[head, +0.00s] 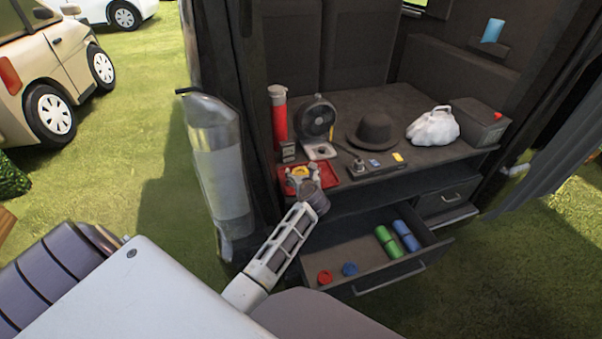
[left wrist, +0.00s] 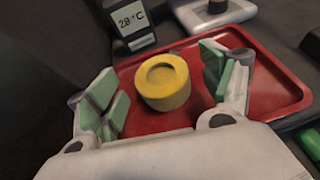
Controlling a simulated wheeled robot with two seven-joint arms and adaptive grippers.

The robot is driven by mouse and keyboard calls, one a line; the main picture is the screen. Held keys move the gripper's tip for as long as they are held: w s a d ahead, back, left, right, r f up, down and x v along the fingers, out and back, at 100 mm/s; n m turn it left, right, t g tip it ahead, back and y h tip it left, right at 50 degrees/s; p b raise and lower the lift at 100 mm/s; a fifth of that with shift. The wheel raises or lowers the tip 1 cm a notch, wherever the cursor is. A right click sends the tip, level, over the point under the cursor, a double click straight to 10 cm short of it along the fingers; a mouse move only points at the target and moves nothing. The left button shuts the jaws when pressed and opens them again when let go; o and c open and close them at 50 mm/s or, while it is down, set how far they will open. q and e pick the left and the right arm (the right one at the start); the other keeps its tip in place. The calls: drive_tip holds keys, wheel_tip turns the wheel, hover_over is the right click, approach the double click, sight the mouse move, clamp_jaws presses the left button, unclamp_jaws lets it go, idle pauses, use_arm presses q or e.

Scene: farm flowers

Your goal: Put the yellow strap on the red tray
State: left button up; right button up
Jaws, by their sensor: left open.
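The yellow strap is a short rolled ring (left wrist: 163,83). In the left wrist view it rests on the red tray (left wrist: 278,88), and a small yellow part of it also shows in the head view (head: 300,170). The red tray (head: 329,175) lies at the front left of the van's worktop. My left gripper (head: 302,178) is over the tray. Its fingers are open, one on each side of the strap, with visible gaps between the strap and the pads. It hides part of the tray in the head view. My right gripper is not in view.
Behind the tray stand a display device reading 28 °C (left wrist: 132,20), a red cylinder (head: 279,117), a fan (head: 316,119) and a white device (head: 320,152). A hat (head: 375,133) and white bag (head: 433,127) are farther right. An open drawer (head: 350,262) juts out below.

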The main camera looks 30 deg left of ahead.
use_arm(q)
drive_tip(key=shift+v, duration=2.65)
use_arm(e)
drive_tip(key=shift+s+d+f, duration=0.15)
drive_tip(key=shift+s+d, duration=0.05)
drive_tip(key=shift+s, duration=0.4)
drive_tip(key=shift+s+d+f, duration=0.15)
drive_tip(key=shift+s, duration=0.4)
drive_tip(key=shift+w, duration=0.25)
